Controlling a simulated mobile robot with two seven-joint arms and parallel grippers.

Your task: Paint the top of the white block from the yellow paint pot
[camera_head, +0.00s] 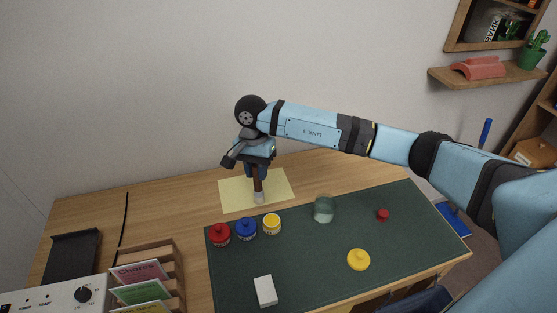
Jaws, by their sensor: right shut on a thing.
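The white block (265,291) lies on the dark green mat near its front edge, and its top looks white. The yellow paint pot (271,224) stands at the back of the mat, right of the blue and red pots. My right gripper (257,172) is shut on a brown-handled brush (258,190). The brush points down, with its pale tip over the yellow sheet (233,195) behind the pots. I cannot tell whether the tip touches the sheet or carries paint. My left gripper is not in view.
A blue pot (246,229), a red pot (220,234) and a glass jar (323,209) stand on the mat (311,246). A yellow lid (358,259) and small red thing (383,214) lie to the right. A wooden card rack (170,268) stands left. The mat's middle is clear.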

